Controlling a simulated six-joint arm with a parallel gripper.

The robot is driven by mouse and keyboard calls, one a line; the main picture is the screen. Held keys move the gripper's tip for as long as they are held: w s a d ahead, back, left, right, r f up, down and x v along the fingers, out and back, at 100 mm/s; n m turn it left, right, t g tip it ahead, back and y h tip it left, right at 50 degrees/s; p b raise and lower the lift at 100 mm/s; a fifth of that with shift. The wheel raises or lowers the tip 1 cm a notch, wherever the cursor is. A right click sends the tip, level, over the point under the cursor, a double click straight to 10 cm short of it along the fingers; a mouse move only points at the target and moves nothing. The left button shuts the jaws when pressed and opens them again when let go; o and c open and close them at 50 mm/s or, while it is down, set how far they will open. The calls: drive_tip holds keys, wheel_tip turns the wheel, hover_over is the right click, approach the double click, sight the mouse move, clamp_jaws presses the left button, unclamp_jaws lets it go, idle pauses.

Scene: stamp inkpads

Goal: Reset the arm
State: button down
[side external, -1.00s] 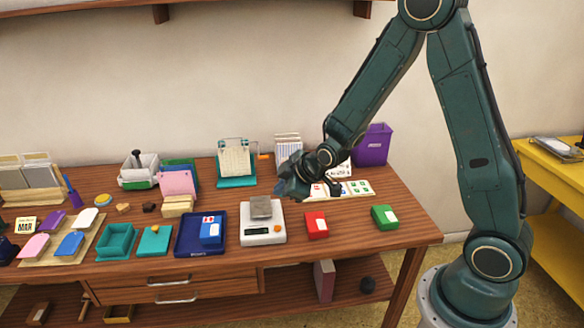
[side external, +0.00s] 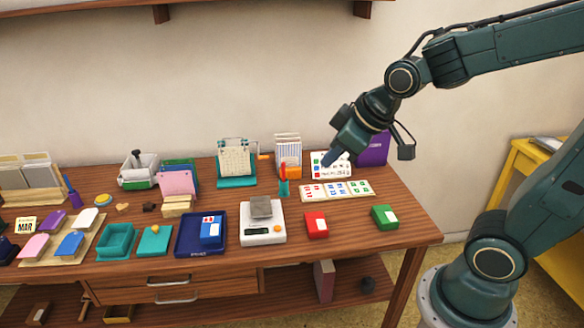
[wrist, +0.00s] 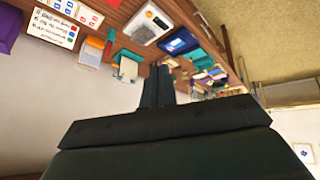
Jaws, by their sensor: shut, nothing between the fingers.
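My gripper (side external: 331,158) is shut and empty. It hangs in the air above the back right of the wooden table (side external: 420,228), in front of the white card and the purple bin. In the wrist view the dark fingers (wrist: 158,86) are together with nothing between them. My arm is raised and reaches in from the right. A red inkpad box (side external: 316,225) and a green inkpad box (side external: 385,217) sit apart at the front right. A blue box (side external: 211,230) lies in the dark blue tray (side external: 185,250).
A white scale (side external: 262,234) with a grey block on it stands mid-table. A sheet with coloured stamps (side external: 337,190) lies behind the red box. A purple bin (side external: 374,147) and white card (side external: 322,172) stand at the back. A yellow table (side external: 530,175) is at right.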

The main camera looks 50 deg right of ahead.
drive_tip(key=s+r+m+g, duration=0.1)
drive_tip(key=s+r+m, duration=0.1)
drive_tip(key=s, duration=1)
drive_tip(key=shift+s+a+r+m, duration=0.35)
drive_tip(key=shift+a+r+m, duration=0.05)
drive_tip(key=shift+r, duration=0.25)
